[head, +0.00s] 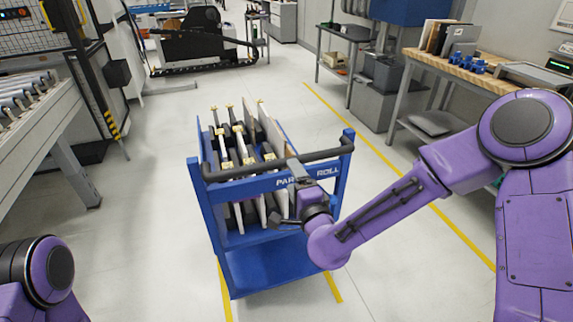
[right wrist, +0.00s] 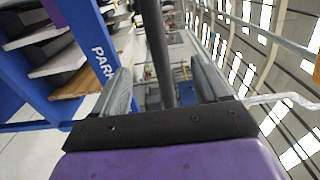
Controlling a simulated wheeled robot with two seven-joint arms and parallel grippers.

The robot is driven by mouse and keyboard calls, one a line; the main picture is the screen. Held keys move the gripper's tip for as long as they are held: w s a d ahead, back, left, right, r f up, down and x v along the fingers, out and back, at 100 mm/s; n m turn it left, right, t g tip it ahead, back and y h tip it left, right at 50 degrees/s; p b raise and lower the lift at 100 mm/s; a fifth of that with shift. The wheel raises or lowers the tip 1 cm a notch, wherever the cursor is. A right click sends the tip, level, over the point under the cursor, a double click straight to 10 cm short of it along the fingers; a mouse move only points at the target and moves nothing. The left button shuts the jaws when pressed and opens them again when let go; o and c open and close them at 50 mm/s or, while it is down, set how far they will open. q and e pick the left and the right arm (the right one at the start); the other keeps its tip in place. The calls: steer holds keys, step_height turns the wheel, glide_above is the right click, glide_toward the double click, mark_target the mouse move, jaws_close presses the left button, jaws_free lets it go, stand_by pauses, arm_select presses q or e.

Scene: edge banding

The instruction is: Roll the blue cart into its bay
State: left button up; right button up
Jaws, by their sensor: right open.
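The blue cart (head: 265,265) stands upright in the middle of the head view, loaded with several upright panels. Its dark handle bar (head: 325,154) runs across the near top, above a blue rail with white lettering. My right gripper (head: 297,172) is at the middle of this handle. In the right wrist view, the dark bar (right wrist: 158,40) passes between the two grey fingers of the open right gripper (right wrist: 162,88), with gaps on both sides. Two short yellow floor lines (head: 333,287) show at the cart's near end; I cannot tell if they mark the bay. My left gripper is out of view.
A long yellow floor line (head: 440,215) runs along the right. A workbench (head: 440,66) with blue parts stands at right. A roller conveyor (head: 45,115) stands at left. Pale floor is open left of the cart and beyond it, up to a dark machine (head: 200,45).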

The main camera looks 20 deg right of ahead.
mark_target(284, 162)
steer(key=w, duration=0.8)
steer(key=shift+a, duration=0.2)
